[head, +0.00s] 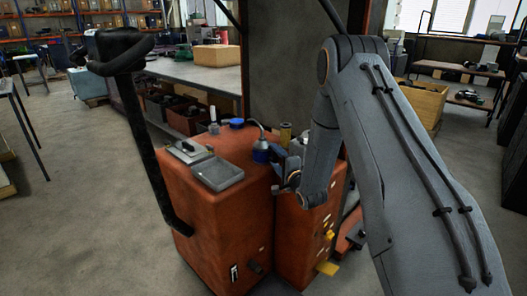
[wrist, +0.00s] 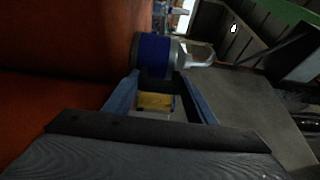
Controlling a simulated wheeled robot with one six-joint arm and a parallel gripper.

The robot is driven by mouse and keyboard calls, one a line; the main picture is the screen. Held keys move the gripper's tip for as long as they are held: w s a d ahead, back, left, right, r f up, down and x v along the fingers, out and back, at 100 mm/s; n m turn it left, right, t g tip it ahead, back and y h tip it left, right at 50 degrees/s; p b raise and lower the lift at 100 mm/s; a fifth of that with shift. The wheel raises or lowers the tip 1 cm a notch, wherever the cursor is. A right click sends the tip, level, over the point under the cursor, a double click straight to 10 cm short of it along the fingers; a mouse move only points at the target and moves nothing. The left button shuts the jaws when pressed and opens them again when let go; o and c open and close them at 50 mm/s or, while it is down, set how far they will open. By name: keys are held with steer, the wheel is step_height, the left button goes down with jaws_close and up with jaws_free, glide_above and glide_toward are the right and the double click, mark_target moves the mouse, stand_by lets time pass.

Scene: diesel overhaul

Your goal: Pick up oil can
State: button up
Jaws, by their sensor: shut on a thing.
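The oil can (head: 261,152) has a blue body, a grey top and a thin curved spout. It is at the right edge of the orange cart's top in the head view. In the wrist view, which is turned sideways, its blue and grey body (wrist: 154,48) lies at my fingertips. My gripper (wrist: 157,78) is shut on the can; in the head view it (head: 274,158) reaches the can from the right. I cannot tell whether the can's base touches the cart top. My arm hides part of the cart's right side.
The orange cart (head: 215,215) carries a grey tray (head: 217,174), a metal box (head: 188,151), a blue-capped item (head: 236,123) and a brass cylinder (head: 285,134) close behind my gripper. A black handle (head: 150,140) rises at its left. Open floor lies to the left.

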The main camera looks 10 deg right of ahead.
steer(key=shift+r, duration=0.1)
step_height(320, 180, up, 9)
steer(key=s+a+f+m+h, duration=0.1)
steer(key=s+f+m+h, duration=0.3)
steer(key=s, duration=1)
steer(key=s+f, duration=0.3)
steer(key=f, duration=0.5)
steer(key=s+f+n, duration=0.1)
steer(key=s+f, duration=0.3)
steer(key=f, duration=0.4)
steer(key=shift+s, duration=0.15)
